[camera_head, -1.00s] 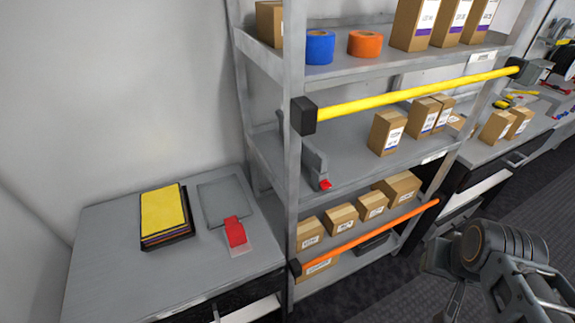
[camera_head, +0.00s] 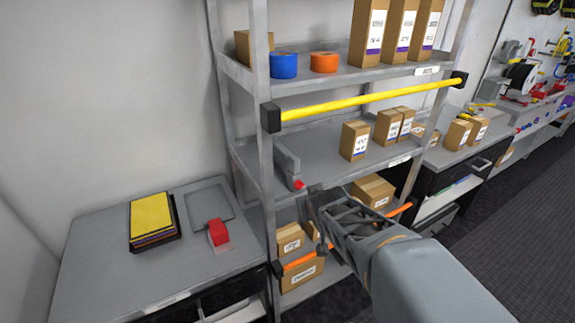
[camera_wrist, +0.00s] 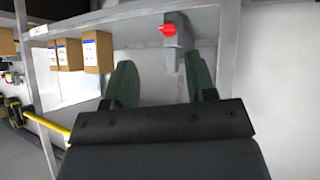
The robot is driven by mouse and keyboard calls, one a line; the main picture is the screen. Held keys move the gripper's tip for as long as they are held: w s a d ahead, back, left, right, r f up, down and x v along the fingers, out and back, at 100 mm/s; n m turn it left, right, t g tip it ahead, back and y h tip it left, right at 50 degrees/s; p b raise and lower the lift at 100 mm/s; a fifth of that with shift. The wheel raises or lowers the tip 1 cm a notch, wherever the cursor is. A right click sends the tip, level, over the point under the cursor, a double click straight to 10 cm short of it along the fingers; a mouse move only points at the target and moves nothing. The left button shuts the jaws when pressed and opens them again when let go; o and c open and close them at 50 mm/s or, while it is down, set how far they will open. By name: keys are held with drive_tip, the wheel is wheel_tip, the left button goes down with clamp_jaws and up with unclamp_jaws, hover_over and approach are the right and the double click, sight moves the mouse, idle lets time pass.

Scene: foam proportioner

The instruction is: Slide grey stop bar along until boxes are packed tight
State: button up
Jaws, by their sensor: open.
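The grey stop bar (camera_head: 286,165) stands at the left end of the middle shelf (camera_head: 325,165), with a red tip (camera_head: 298,184) at its front. Several brown boxes with white and purple labels stand to the right on that shelf; the nearest box (camera_head: 355,141) is apart from the stop bar, with bare shelf between. Another box (camera_head: 387,127) stands farther right. My gripper (camera_head: 312,196) is just below and right of the red tip. In the wrist view, the image is upside down; my gripper (camera_wrist: 160,75) has its green fingers open and empty, with the stop bar (camera_wrist: 172,45) beyond them.
A yellow rail (camera_head: 365,100) crosses above the middle shelf's front, and an orange rail (camera_head: 300,260) crosses the lower shelf. A side table (camera_head: 90,270) at left holds yellow folders (camera_head: 152,214) and a red item (camera_head: 218,232). My arm hides part of the lower shelf.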

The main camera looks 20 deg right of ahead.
sight(297, 162)
drive_tip(key=w+d+n+t+y, duration=0.1)
drive_tip(key=w+t, duration=0.2)
drive_tip(key=w, duration=0.3)
drive_tip(key=w+d+t+y, duration=0.1)
drive_tip(key=w+t+y, duration=0.1)
drive_tip(key=w, duration=0.4)
drive_tip(key=w+d+n+t+y+p, duration=0.1)
drive_tip(key=w+t, duration=0.2)
drive_tip(key=w, duration=0.3)
drive_tip(key=shift+w+d+r+n+t+y, duration=0.2)
drive_tip(key=shift+w+n+t+y, duration=0.1)
drive_tip(key=shift+y, duration=0.1)
drive_tip(key=shift+c, duration=0.5)
clamp_jaws()
